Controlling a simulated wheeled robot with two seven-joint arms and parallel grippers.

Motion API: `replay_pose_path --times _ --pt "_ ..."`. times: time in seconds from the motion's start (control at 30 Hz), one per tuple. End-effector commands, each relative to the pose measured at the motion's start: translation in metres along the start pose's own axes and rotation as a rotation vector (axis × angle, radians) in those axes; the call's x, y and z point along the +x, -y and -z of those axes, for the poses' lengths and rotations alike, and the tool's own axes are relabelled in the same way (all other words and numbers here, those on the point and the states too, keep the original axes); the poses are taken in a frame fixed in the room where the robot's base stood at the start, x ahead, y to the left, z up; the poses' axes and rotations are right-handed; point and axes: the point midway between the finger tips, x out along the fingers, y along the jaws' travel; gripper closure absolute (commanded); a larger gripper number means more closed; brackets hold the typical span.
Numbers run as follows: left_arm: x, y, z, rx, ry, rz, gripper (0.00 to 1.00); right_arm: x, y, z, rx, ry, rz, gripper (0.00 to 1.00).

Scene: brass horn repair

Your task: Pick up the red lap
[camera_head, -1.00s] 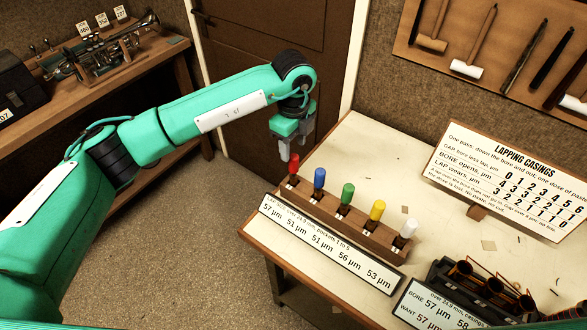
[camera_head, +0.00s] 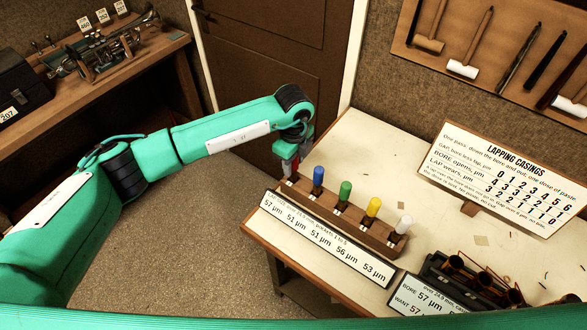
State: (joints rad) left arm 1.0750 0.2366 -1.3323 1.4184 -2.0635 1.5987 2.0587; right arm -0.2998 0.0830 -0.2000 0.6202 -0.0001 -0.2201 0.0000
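The red lap (camera_head: 295,162) stands at the left end of the wooden rack (camera_head: 338,212), mostly hidden by my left gripper (camera_head: 289,166). A bit of its red handle shows between the fingers. My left gripper points down with its fingers around the red lap. I cannot tell whether the fingers are closed on it or still apart. The blue lap (camera_head: 318,179), green lap (camera_head: 344,192), yellow lap (camera_head: 373,207) and white lap (camera_head: 403,225) stand upright in the rack to the right. My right gripper is not in view.
A label strip (camera_head: 325,238) with micron values runs along the rack's front. A lapping chart (camera_head: 502,178) stands behind on the pale bench (camera_head: 390,150). A dark holder with brass casings (camera_head: 475,280) is at lower right. A tool board with hammers (camera_head: 500,50) hangs on the wall.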

Motion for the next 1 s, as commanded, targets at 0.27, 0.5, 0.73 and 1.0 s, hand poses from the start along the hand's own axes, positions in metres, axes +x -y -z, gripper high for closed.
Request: replay_pose_path --times 0.27,0.5,0.73,1.0 --pt "-0.001 0.0 0.0 0.0 0.0 0.001 1.0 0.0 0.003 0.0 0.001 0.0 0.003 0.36" --pt "-0.003 0.001 0.0 0.0 0.0 0.001 1.0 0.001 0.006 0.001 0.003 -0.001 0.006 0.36" --pt "-0.022 0.001 0.0 0.001 0.001 0.004 1.0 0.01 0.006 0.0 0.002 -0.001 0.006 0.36" --pt "-0.077 0.001 -0.001 0.001 0.001 0.006 1.0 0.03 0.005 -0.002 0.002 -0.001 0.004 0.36"
